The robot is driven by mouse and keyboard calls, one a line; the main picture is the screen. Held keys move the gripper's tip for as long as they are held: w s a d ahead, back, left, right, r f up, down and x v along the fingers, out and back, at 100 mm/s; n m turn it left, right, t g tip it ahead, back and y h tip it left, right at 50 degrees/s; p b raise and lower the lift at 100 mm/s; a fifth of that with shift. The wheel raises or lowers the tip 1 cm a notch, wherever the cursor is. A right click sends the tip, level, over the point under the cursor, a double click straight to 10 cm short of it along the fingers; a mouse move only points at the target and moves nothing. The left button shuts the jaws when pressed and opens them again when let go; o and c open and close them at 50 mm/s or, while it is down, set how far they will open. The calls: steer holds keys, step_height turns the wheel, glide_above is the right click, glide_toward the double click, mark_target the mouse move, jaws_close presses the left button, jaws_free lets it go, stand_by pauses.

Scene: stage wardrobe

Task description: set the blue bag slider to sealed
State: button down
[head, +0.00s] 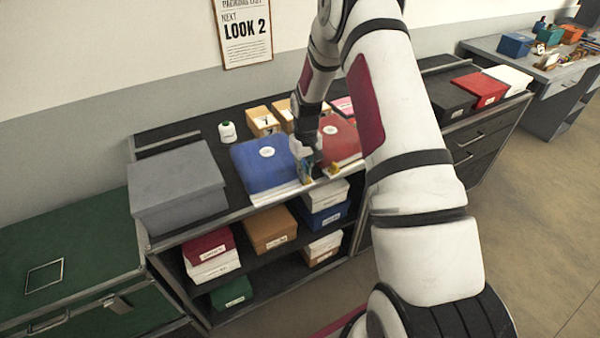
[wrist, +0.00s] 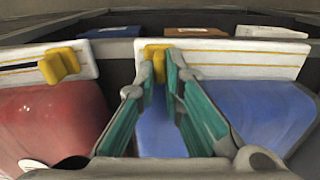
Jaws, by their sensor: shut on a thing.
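The blue bag (head: 262,178) lies flat on the dark counter with a white closure strip (head: 276,197) along its front edge. In the wrist view the blue bag (wrist: 255,110) shows at the right, and its yellow slider (wrist: 155,48) sits at the left end of its white strip (wrist: 240,60). My gripper (wrist: 161,62) has its green-padded fingers closed on this slider. In the head view my gripper (head: 306,168) is at the front right corner of the blue bag, and it hides the slider there.
A red bag (head: 341,137) lies close to the right, with its own yellow slider (head: 333,169); that slider (wrist: 58,65) is near my fingers in the wrist view. A grey box (head: 175,180) stands left of the blue bag. A thread spool (head: 227,131) and small tan boxes (head: 262,122) stand behind.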

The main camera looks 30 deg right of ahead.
steer(key=shift+d, duration=0.2)
steer(key=c, duration=1.7)
jaws_free()
step_height(320, 180, up, 12)
